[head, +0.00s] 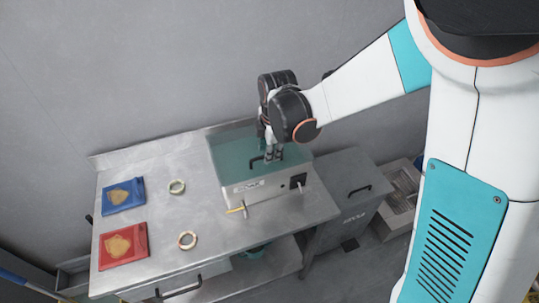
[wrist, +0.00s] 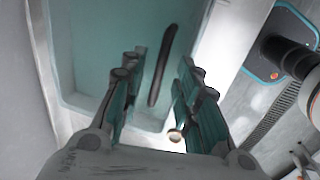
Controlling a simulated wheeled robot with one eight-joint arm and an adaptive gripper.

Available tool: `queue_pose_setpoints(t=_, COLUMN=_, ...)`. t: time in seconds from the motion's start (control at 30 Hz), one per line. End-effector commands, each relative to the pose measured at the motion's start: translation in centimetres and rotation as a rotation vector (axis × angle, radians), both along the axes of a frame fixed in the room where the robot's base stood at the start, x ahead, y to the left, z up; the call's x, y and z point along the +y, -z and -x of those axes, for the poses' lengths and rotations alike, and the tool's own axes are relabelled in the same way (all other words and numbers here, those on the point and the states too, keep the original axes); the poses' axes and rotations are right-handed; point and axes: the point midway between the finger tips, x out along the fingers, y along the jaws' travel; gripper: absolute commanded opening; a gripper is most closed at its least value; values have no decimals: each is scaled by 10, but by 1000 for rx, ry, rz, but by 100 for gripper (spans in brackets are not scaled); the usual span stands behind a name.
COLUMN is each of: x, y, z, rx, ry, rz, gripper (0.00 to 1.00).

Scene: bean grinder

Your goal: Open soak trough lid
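A metal box with a teal see-through lid (head: 228,146) stands on the steel table; the lid looks closed. A dark bar handle (head: 256,161) is on the lid, and it also shows in the wrist view (wrist: 161,65) over the teal lid (wrist: 90,50). My gripper (head: 273,157) points down over the lid, close to the handle. In the wrist view my gripper (wrist: 163,75) has its fingers apart, with the handle between them; I see no contact.
A grey lidded bin (head: 345,190) with a dark handle stands right of the table (head: 145,180). A blue tray (head: 123,196), a red tray (head: 122,245) and two small rings (head: 177,187) (head: 187,240) lie on the left. A wall stands behind the table.

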Motion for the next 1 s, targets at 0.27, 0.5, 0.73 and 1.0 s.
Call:
queue_pose_setpoints(t=0.27, x=0, y=6, z=-1, rx=0, ry=0, rz=0, gripper=30)
queue_pose_setpoints(t=0.5, x=0, y=6, z=-1, rx=0, ry=0, rz=0, gripper=7)
queue_pose_setpoints(t=0.73, x=0, y=6, z=-1, rx=0, ry=0, rz=0, gripper=0)
queue_pose_setpoints(t=1.0, x=1, y=-4, z=-5, rx=41, ry=0, rz=12, gripper=0)
